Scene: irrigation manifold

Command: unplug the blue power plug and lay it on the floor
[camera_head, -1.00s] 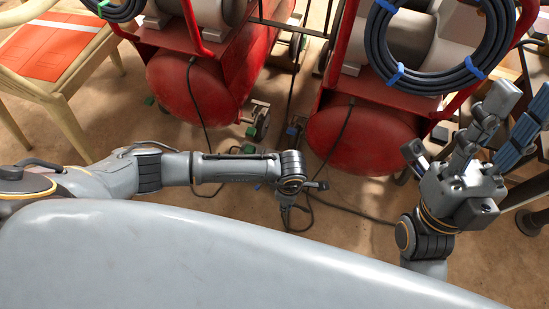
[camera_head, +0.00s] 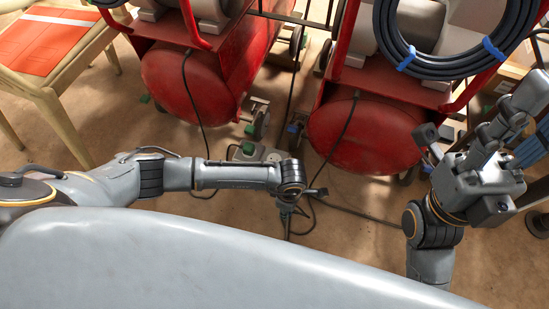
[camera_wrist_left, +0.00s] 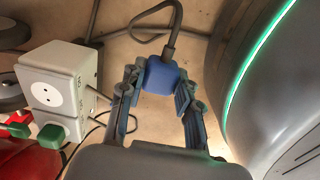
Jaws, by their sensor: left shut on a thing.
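The blue power plug (camera_wrist_left: 161,76) sits between the fingertips of my left gripper (camera_wrist_left: 158,88) in the left wrist view, with its dark cable running up and away from it. The gripper is shut on it. The plug is apart from the white socket block (camera_wrist_left: 58,78), which stands to its left with an empty socket face showing. In the head view my left gripper (camera_head: 287,208) points down over the floor, and the plug is hard to make out there. My right gripper (camera_head: 503,130) is raised at the right, with its fingers apart and empty.
A green plug (camera_wrist_left: 50,135) sits at the socket block's lower part. Two red compressor tanks (camera_head: 190,85) (camera_head: 358,135) stand ahead. A wooden chair (camera_head: 60,100) is at the left. Cables cross the brown floor (camera_head: 345,205), which is otherwise open near my left gripper.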

